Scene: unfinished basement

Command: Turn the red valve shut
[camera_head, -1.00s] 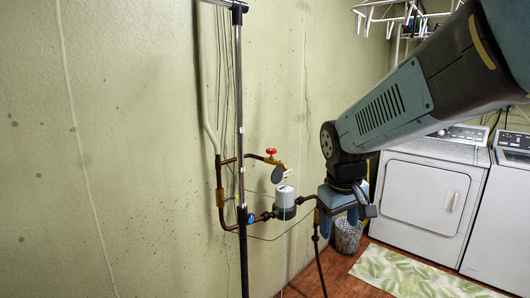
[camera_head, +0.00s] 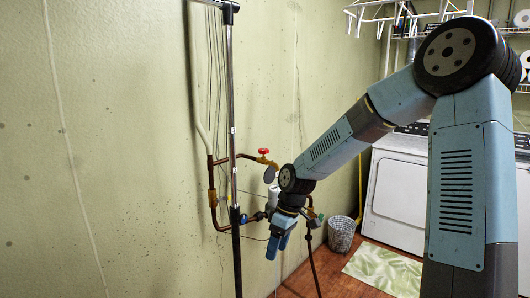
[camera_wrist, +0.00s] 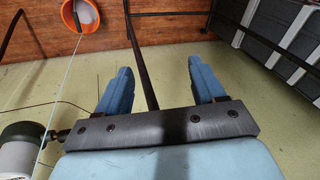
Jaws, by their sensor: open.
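The red valve (camera_head: 263,151) is a small red handle on a brass fitting, at the top of the copper pipework on the green wall. My gripper (camera_head: 279,246) hangs below and slightly right of it in the head view, fingers pointing down, clear of the handle. The wrist view shows the two blue fingers of my gripper (camera_wrist: 160,80) spread apart with nothing held. A dark pipe crosses the view between them; I cannot tell its depth. The red valve does not show in the wrist view. My arm hides part of the pipework.
A water meter (camera_head: 273,195) is partly hidden behind my wrist; its pale body also shows in the wrist view (camera_wrist: 18,155). A wastebasket (camera_head: 341,235), leaf-patterned rug (camera_head: 384,270) and white appliance (camera_head: 400,200) are to the right.

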